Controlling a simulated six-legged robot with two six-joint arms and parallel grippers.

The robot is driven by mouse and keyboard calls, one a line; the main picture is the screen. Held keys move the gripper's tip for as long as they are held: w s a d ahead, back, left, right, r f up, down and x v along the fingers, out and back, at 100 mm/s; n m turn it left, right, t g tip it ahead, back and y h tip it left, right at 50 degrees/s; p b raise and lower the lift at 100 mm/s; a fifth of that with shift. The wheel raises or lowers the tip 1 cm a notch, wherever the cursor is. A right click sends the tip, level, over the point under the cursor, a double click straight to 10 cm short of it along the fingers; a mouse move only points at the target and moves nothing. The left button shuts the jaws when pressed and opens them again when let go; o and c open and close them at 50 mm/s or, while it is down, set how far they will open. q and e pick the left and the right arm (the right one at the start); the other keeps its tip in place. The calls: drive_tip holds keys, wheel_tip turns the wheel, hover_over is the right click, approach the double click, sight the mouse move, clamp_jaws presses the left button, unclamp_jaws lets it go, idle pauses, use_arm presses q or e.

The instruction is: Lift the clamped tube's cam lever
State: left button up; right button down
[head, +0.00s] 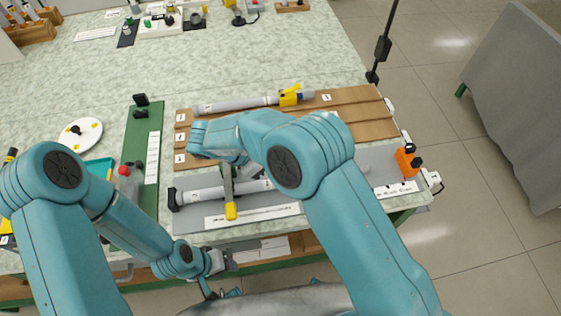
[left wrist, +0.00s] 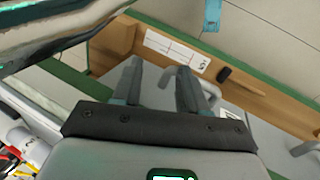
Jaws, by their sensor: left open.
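The clamped tube (head: 203,194) is a pale grey rod lying across a grey fixture (head: 190,224) at the near edge of the bench. The cam lever (head: 228,184), with a yellow end (head: 231,211), crosses over the tube and points towards the near edge. My right arm hangs over the tube's right part and hides much of it. My right gripper (head: 250,171) is beside the lever, mostly hidden by its own arm; its fingers are unclear. My left gripper (head: 228,263) is low before the bench edge, apart from the tube. In the left wrist view it (left wrist: 158,85) is open and empty.
A wooden rack (head: 354,117) behind holds another grey tube (head: 240,104) with a yellow clamp (head: 290,97). A green strip (head: 142,125), a white disc (head: 80,134) and a teal tray (head: 100,166) lie left. An orange device (head: 407,160) stands right.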

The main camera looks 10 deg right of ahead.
idle(0.3)
drive_tip(key=c, duration=0.9)
unclamp_jaws()
drive_tip(key=shift+r, duration=0.15)
